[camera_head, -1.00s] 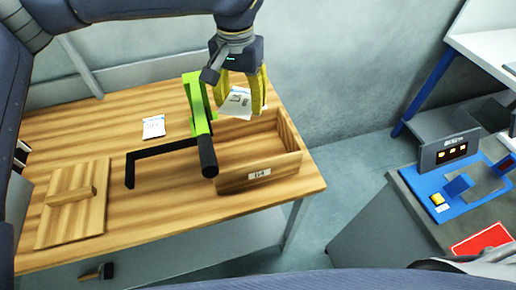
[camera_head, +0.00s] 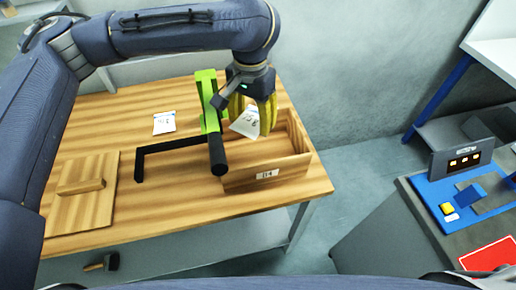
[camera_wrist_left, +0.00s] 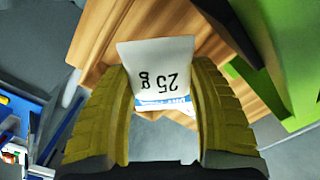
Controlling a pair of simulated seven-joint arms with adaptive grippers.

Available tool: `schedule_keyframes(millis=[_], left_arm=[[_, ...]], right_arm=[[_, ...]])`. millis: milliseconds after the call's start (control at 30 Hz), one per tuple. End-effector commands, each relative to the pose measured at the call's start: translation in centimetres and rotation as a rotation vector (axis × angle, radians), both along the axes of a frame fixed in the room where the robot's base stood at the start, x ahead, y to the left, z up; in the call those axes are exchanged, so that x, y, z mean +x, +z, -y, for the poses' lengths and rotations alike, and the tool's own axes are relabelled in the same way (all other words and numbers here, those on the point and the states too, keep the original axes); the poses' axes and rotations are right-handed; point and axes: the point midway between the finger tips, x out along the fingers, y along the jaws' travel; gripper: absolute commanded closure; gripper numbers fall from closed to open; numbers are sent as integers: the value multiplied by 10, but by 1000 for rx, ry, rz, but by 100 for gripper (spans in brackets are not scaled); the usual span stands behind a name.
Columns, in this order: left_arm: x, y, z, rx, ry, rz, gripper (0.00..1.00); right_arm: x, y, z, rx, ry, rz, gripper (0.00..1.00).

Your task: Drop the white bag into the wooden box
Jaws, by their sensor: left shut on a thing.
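My left gripper (camera_head: 253,116) has yellow fingers and is shut on a white bag (camera_head: 246,125). In the left wrist view the bag (camera_wrist_left: 158,75) sits between the two fingers (camera_wrist_left: 160,120), with "25 g" printed on it. In the head view gripper and bag are over the wooden box (camera_head: 296,163), at its back left part. The box is open on top, with a white label on its front wall. The fingers hide part of the bag and the box interior. A second white packet (camera_head: 164,123) lies on the table to the left. My right gripper is not in view.
A green and black clamp-like tool (camera_head: 211,123) stands close to the box's left side. A wooden lid with a handle (camera_head: 82,196) lies at the table's left. A blue device (camera_head: 459,190) sits on a separate grey bench at right.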

Motion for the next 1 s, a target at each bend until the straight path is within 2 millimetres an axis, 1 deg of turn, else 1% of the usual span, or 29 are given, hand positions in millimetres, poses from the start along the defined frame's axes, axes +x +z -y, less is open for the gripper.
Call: schedule_keyframes(millis=[100,400,433,633,867,1000], left_arm=[[0,-3,0,-1,0,-1,70],[0,-4,0,-1,1,0,70],[0,-4,0,-1,1,0,39],[0,-4,0,-1,1,0,16],[0,-4,0,-1,1,-1,15],[0,0,0,-1,1,1,15]], right_arm=[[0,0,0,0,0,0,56],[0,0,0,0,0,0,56],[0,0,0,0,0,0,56],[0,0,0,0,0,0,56],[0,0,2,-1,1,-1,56],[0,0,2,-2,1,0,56]])
